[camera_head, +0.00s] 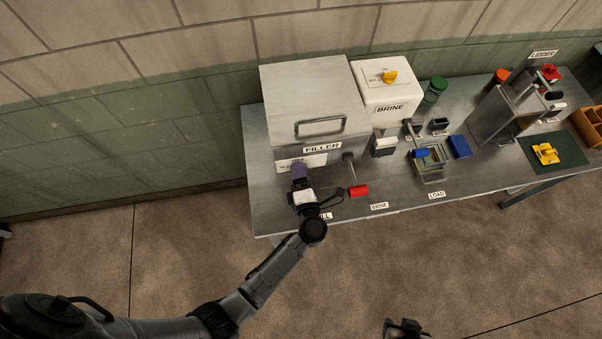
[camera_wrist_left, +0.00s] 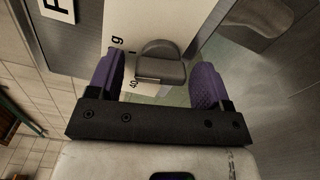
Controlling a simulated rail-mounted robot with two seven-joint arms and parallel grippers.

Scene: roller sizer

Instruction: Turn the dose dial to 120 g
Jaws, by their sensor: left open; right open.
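The dose dial (camera_wrist_left: 162,62) is a grey knob on a white scale plate (camera_wrist_left: 118,50) on the front of the filler machine (camera_head: 310,95). In the left wrist view, part of the scale shows, with "40" and "g" legible; the dial's setting cannot be read. My left gripper (camera_head: 300,172) is open, with its purple fingers on either side of the dial and gaps visible between fingers and knob. In the head view the gripper hides the dial. My right gripper (camera_head: 404,326) is open and empty at the bottom edge, over the floor, away from the table.
A lever with a red handle (camera_head: 358,191) stands just right of my left gripper. Further right are the white brine box (camera_head: 387,95), a small press with a blue handle (camera_head: 421,153), a blue block (camera_head: 459,146) and the lidder (camera_head: 505,110). The table's front edge (camera_head: 330,221) is below my left wrist.

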